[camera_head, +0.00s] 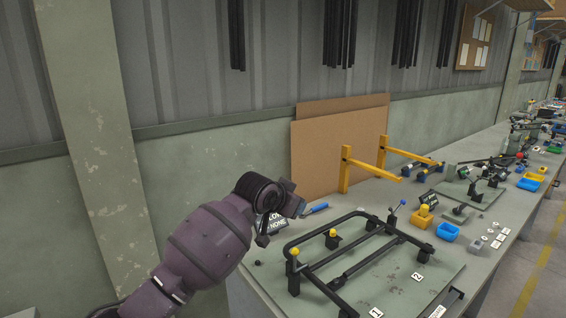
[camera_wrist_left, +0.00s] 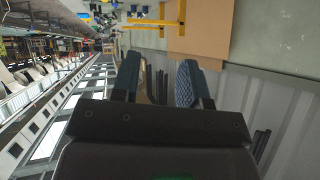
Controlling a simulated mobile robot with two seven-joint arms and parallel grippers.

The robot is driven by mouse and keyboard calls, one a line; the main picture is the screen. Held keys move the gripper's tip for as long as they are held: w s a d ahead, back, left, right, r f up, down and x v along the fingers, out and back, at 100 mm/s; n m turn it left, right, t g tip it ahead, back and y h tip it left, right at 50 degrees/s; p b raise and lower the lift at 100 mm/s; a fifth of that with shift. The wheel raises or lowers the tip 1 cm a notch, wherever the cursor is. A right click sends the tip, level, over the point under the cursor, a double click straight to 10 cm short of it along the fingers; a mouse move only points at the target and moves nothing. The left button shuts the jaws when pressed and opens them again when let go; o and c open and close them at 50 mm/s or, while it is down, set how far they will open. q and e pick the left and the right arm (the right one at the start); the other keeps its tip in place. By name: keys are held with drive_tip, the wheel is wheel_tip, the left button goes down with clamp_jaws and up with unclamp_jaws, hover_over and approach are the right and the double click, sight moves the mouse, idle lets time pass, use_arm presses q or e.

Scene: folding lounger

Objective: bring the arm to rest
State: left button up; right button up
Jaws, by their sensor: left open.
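My left arm (camera_head: 208,240) is purple and comes in from the lower left, raised beside the near left corner of the workbench. Its dark wrist end is near the bench's back edge, and its gripper is mostly hidden by the wrist in the head view. In the left wrist view the left gripper (camera_wrist_left: 160,84) shows two dark fingers with blue ribbed pads, spread apart with nothing between them. The black lounger frame (camera_head: 365,256) lies on the green mat (camera_head: 412,285), apart from the arm. My right gripper is in neither view.
The workbench (camera_head: 470,150) runs along the wall to the far right. Yellow brackets (camera_head: 345,168) stand before brown boards (camera_head: 338,140). Blue bins (camera_head: 447,231), a yellow bin (camera_head: 424,216) and a blue-handled tool (camera_head: 317,208) lie on the bench. Open floor (camera_head: 540,255) is at right.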

use_arm(q)
drive_tip(key=s+a+f+n+t+y, duration=0.1)
drive_tip(key=s+a+f+n+t, duration=0.25)
drive_tip(key=s+a+f, duration=0.55)
drive_tip(key=s+a+f+n+t+y, duration=0.15)
drive_tip(key=s+a+f+t, duration=0.25)
drive_tip(key=s+a+f, duration=0.45)
drive_tip(key=s+a+f+n+g+y, duration=0.1)
drive_tip(key=s+a+f, duration=0.3)
drive_tip(key=s, duration=0.4)
drive_tip(key=s+a+f+n+g+y, duration=0.1)
drive_tip(key=s+a+f+g, duration=0.1)
drive_tip(key=s+a+f, duration=0.2)
drive_tip(key=s+a+f+g+y, duration=0.2)
drive_tip(key=s+a+f, duration=0.2)
drive_tip(key=s+f, duration=0.4)
drive_tip(key=s, duration=0.3)
drive_tip(key=shift+s+a+n+b, duration=0.2)
drive_tip(key=shift+s+n+b, duration=0.1)
drive_tip(key=shift+n+b, duration=0.1)
drive_tip(key=shift+r, duration=0.15)
